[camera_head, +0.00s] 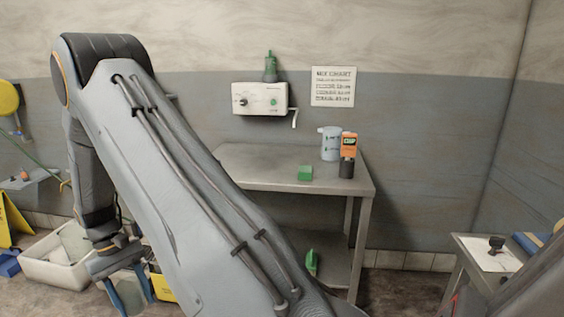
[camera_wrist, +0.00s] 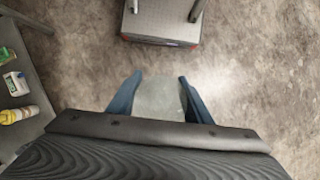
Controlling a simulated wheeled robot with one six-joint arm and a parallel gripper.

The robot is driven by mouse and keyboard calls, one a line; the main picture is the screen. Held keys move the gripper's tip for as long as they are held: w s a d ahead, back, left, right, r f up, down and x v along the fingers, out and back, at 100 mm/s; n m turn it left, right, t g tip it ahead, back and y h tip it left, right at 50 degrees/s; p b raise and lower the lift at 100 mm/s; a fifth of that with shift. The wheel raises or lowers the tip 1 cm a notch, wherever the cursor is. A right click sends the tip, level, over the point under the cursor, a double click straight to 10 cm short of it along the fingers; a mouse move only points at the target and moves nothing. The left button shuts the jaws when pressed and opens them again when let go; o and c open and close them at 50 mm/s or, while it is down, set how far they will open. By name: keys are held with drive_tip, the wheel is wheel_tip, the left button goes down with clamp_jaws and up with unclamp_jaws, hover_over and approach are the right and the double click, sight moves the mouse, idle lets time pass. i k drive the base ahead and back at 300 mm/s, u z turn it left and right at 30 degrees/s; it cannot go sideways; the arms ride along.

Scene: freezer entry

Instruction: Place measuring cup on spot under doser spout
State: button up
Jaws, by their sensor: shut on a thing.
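My gripper (camera_wrist: 160,98) has its two blue fingers on either side of a pale grey, see-through-looking thing (camera_wrist: 158,100), which looks like the measuring cup; its shape is not clear. In the head view my gripper (camera_head: 133,288) hangs low at the lower left, away from the table and above the floor. The doser (camera_head: 258,99) is a white wall box with a dial and a green bottle on top. Its pale spout (camera_head: 294,117) bends down at the right side, above the metal table (camera_head: 265,160). I cannot make out a marked spot beneath it.
A white bin (camera_head: 62,257) and yellow signs are at the left. A small side table (camera_head: 476,245) is at the right. The table's left part looks clear.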

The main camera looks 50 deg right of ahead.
sight(294, 161)
drive_tip(key=i, duration=0.85)
drive_tip(key=z, duration=1.45)
